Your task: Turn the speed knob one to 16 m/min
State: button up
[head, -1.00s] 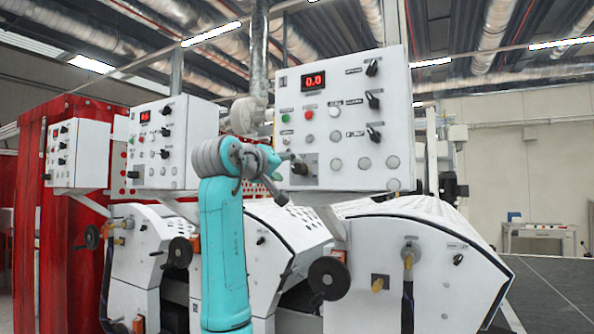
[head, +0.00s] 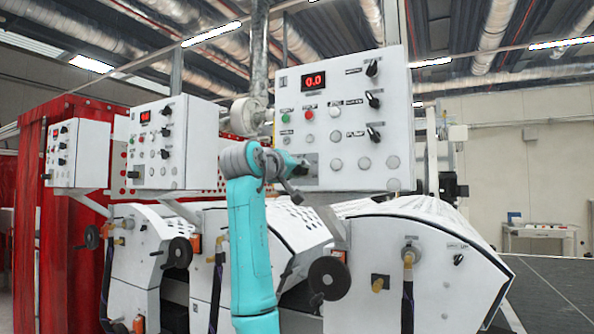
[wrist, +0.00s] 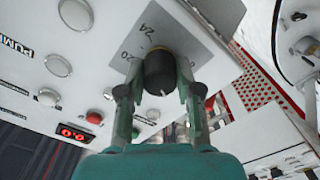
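A black round knob (wrist: 160,72) sits on a grey scale plate (wrist: 205,55) with the marks 24 and 20 legible in the wrist view. In the head view this plate (head: 311,180) is at the lower left of the nearest white control panel (head: 345,118). The fingers look open, with a narrow gap; contact is not clear. The scale beside the knob is partly hidden by the fingers.
Push buttons (wrist: 75,14) and a red button (wrist: 94,117) are near my gripper on the same panel. Two further control panels (head: 172,143) (head: 79,153) stand to the left.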

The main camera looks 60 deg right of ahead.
grip_shut()
jog(key=shift+m, duration=0.3)
jog(key=m, duration=1.1)
dwell(0.4)
jog(key=o, duration=0.9)
grip_release()
